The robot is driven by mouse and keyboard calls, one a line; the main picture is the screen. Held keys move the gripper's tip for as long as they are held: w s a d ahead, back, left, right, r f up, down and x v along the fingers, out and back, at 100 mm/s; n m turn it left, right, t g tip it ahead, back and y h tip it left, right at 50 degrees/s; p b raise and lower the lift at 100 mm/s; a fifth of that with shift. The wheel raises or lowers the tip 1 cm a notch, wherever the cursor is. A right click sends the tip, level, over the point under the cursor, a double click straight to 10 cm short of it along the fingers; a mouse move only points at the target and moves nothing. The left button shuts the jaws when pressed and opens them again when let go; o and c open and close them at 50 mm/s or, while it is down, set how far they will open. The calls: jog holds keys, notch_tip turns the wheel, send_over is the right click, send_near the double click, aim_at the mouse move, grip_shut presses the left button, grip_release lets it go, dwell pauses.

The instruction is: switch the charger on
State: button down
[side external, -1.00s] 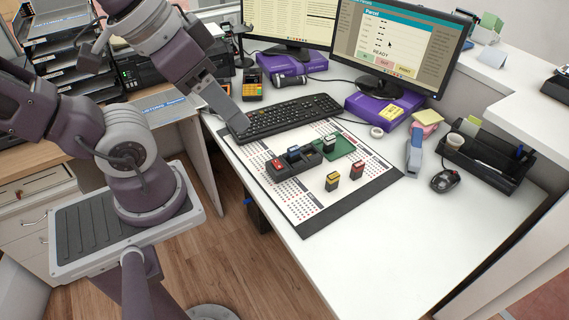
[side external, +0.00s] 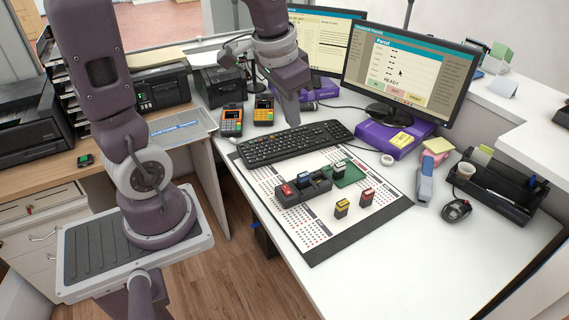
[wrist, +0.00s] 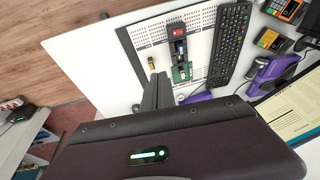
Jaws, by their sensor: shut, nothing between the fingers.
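A black tray-like unit (side external: 291,198), which I take to be the charger, lies on the white printed mat. A red part, perhaps its switch (side external: 287,190), is at its left end, and a blue-topped block (side external: 304,181) sits in it. The unit also shows in the wrist view (wrist: 178,52), red part uppermost; whether it is on cannot be told. My gripper (side external: 293,122) is shut and empty, pointing down over the keyboard's back edge, beyond and apart from the unit. Its fingers (wrist: 158,90) show in the wrist view.
Yellow-topped (side external: 342,208) and red-topped (side external: 367,197) blocks stand right of the unit; a pale-topped block (side external: 339,167) stands on a green pad. The keyboard (side external: 295,143) lies behind, with card terminals (side external: 232,122) left and monitors beyond. The front right counter is clear.

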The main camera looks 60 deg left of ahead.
jog(key=w+a+f+g, duration=0.1)
jog(key=w+a+f, duration=0.3)
jog(key=f, duration=0.2)
jog(key=g+h, duration=0.1)
jog(key=g, duration=0.1)
send_near(284, 185)
notch_tip(284, 185, down, 5)
jog(key=shift+f, duration=0.5)
jog(key=shift+f, duration=0.65)
dwell(1.1)
jog(key=shift+w+r, duration=0.1)
jog(key=shift+r, duration=1.85)
jog(key=shift+r, duration=2.05)
